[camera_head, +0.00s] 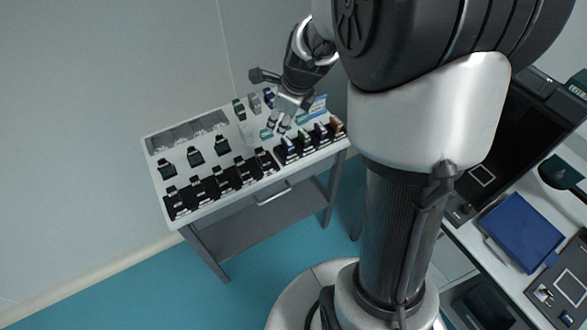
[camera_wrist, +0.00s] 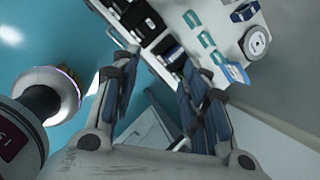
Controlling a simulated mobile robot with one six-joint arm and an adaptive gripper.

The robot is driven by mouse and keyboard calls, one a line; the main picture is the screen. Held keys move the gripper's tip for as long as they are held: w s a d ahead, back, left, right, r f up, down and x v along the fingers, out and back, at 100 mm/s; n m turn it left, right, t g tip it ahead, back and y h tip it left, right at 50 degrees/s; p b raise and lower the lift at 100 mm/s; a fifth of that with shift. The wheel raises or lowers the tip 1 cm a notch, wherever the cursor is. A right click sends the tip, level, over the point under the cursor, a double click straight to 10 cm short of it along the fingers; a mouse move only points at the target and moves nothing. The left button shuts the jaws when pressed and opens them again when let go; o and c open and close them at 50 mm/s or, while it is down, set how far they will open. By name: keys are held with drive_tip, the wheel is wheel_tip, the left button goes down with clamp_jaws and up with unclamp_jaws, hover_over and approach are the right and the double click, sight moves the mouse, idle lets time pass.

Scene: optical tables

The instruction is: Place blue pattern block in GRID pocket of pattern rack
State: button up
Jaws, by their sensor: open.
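My gripper (camera_head: 278,125) is over the right half of the white table, with its fingers apart and nothing seen between them. In the wrist view my gripper (camera_wrist: 160,82) has its fingers spread beside the table edge. A row of black pockets runs along the front edge; a blue block (camera_head: 289,146) stands in one right of the middle, and another blue block (camera_head: 320,131) stands further right. A dark blue block (camera_head: 268,96) stands at the back, behind my gripper. I cannot tell which is the pattern block. The GRID label cannot be read.
The white table (camera_head: 152,158) also bears several black holders (camera_head: 195,155) and a grey tray (camera_head: 187,130) at the back left. A blue-and-white card (camera_head: 318,105) stands at the right. Another table with a blue case (camera_head: 522,233) is at the far right.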

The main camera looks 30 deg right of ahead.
drive_tip(key=s+a+r+n, duration=0.8)
drive_tip(key=s+r+n, duration=0.1)
drive_tip(key=s+n, duration=0.35)
drive_tip(key=s+a+r+n, duration=0.1)
drive_tip(key=s+a+n, duration=0.2)
drive_tip(key=s+n, duration=1)
drive_tip(key=n, duration=0.2)
drive_tip(key=shift+s+r+n, duration=0.25)
drive_tip(key=shift+r+n, duration=0.1)
